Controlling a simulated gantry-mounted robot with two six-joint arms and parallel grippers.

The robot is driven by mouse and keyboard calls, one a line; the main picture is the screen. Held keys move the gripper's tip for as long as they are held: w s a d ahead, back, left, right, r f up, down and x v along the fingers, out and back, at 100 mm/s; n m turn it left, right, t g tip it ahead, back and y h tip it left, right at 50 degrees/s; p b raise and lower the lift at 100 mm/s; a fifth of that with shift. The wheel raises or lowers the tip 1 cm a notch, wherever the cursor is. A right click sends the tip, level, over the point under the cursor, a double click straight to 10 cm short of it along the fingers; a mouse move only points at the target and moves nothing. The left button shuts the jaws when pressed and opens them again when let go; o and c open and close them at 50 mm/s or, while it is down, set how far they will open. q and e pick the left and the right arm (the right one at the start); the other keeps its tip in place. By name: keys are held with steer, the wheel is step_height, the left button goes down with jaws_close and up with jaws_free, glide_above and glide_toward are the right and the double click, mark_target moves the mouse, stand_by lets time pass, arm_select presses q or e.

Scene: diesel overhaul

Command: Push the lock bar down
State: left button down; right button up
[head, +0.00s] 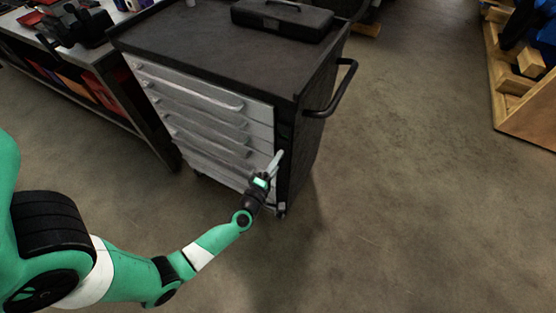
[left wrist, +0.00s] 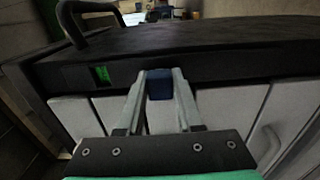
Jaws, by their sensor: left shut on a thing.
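The tool cabinet (head: 215,105) has grey drawers with long pull handles. A dark upright strip (head: 285,130), apparently where the lock bar sits, runs along its right front edge. My left gripper (head: 276,162) is at the lower part of this strip. In the left wrist view the strip (left wrist: 230,68) runs across the picture, with a small green patch (left wrist: 102,73) on it. There the left gripper's two fingers are shut on a blue block (left wrist: 160,86) against the strip, which appears to be the lock bar's grip. My right gripper is in neither view.
A black case (head: 283,20) lies on the cabinet top. A black push handle (head: 342,92) sticks out at its right side. A workbench (head: 100,52) stands at the left and a wooden crate (head: 520,98) at the far right. The floor (head: 420,180) between is clear.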

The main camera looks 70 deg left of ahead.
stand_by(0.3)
arm_select(q)
step_height(320, 180, down, 3)
steer(key=b, duration=0.2)
steer(key=shift+b, duration=0.3)
steer(key=shift+r, duration=0.1)
steer(key=c, duration=0.6)
jaws_free()
steer(key=shift+o, duration=0.2)
